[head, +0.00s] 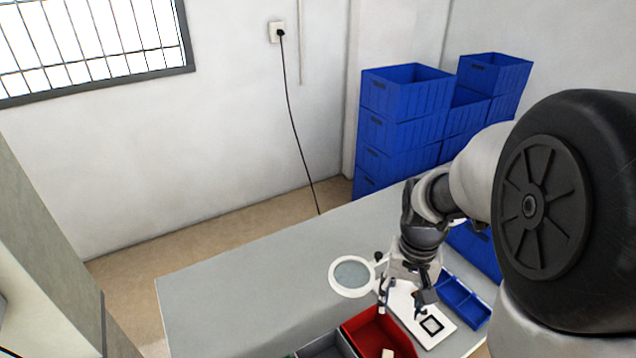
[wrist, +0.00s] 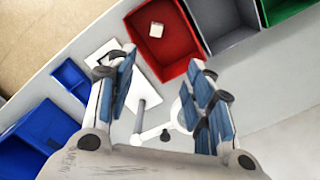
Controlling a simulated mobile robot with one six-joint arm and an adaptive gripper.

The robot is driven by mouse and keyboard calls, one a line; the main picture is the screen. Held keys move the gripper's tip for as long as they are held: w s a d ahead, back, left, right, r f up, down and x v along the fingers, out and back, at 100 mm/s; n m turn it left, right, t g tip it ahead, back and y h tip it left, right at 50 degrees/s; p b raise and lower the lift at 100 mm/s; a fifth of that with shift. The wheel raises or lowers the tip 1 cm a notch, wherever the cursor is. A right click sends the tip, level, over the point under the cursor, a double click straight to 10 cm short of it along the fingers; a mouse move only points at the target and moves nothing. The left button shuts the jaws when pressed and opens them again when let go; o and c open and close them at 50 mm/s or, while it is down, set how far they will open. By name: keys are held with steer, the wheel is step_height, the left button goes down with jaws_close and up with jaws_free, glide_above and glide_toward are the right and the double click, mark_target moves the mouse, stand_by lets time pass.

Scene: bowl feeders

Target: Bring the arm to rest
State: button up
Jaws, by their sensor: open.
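My gripper (head: 402,300) hangs from the arm above the right part of the grey table (head: 250,265), fingers pointing down. In the wrist view its two fingers with blue pads (wrist: 163,85) stand wide apart with nothing between them. In the head view it is near a white plate with a black square frame (head: 431,325) and the red bin (head: 362,329). Part of the plate is hidden by my fingers in the wrist view.
A small pale block (wrist: 156,29) lies in the red bin. A grey bin (head: 322,346) stands to its left, a blue divided tray (head: 463,300) right of the plate. A ring magnifier (head: 352,276) stands behind. Blue crates (head: 400,125) are stacked by the wall. The table's left is clear.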

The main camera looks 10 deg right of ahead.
steer(key=s+a+r+n+t, duration=0.4)
steer(key=s+a+r, duration=0.6)
steer(key=s+r, duration=0.3)
steer(key=shift+s+a+n+t, duration=0.2)
steer(key=shift+a+n+t, duration=0.1)
steer(key=shift+n, duration=0.3)
stand_by(1.0)
